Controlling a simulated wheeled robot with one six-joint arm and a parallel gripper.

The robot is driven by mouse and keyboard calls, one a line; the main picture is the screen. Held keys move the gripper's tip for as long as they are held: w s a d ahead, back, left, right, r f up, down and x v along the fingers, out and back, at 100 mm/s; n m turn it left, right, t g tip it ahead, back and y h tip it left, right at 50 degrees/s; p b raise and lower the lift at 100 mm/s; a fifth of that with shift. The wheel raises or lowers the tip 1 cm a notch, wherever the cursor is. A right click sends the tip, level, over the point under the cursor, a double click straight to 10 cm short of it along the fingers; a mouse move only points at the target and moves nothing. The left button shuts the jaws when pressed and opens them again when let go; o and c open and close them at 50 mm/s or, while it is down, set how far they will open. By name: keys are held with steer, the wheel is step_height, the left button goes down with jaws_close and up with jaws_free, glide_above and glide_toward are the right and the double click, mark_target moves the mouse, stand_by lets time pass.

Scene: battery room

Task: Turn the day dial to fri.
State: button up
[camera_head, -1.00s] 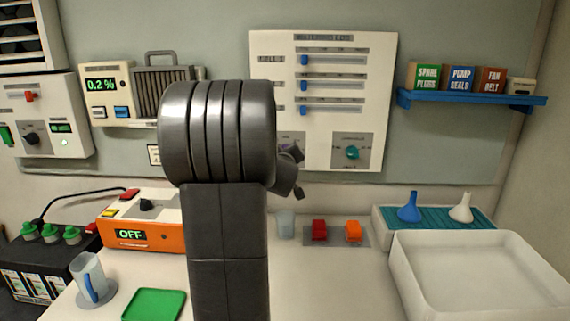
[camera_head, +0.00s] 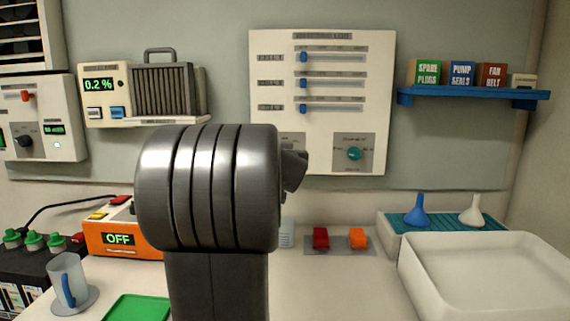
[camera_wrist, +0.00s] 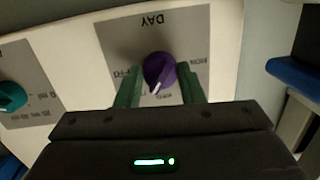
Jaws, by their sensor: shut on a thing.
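The purple day dial (camera_wrist: 159,70) sits on a grey plate (camera_wrist: 120,35) marked DAY, upside down in the wrist view. My gripper (camera_wrist: 160,84) has its green fingers on either side of the dial and is shut on it. The dial's white pointer aims down and slightly left in that view, toward small lettering that I cannot read clearly. A label that looks like FRI is left of the dial and one like MON is right. In the head view my arm hides the dial; only part of its plate (camera_head: 291,139) shows on the white panel (camera_head: 345,130).
A teal dial (camera_head: 354,154) is on the same panel, below sliders with blue knobs (camera_head: 303,83). A blue shelf (camera_head: 470,96) with small boxes is to the right. Below are red and orange switches (camera_head: 339,239) and a white tray (camera_head: 485,275).

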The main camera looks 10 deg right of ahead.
steer(key=m+b, duration=0.3)
steer(key=m, duration=0.2)
steer(key=m+t+b, duration=0.1)
steer(key=m+b, duration=0.3)
steer(key=m, duration=0.1)
steer(key=shift+f+y, duration=0.2)
steer(key=shift+y, duration=0.2)
stand_by(0.4)
steer(key=o, duration=1)
steer(key=shift+b, duration=0.3)
steer(key=s+a+b, duration=0.1)
steer(key=s+a, duration=0.1)
steer(key=s, duration=1.1)
steer(key=shift+s, duration=0.3)
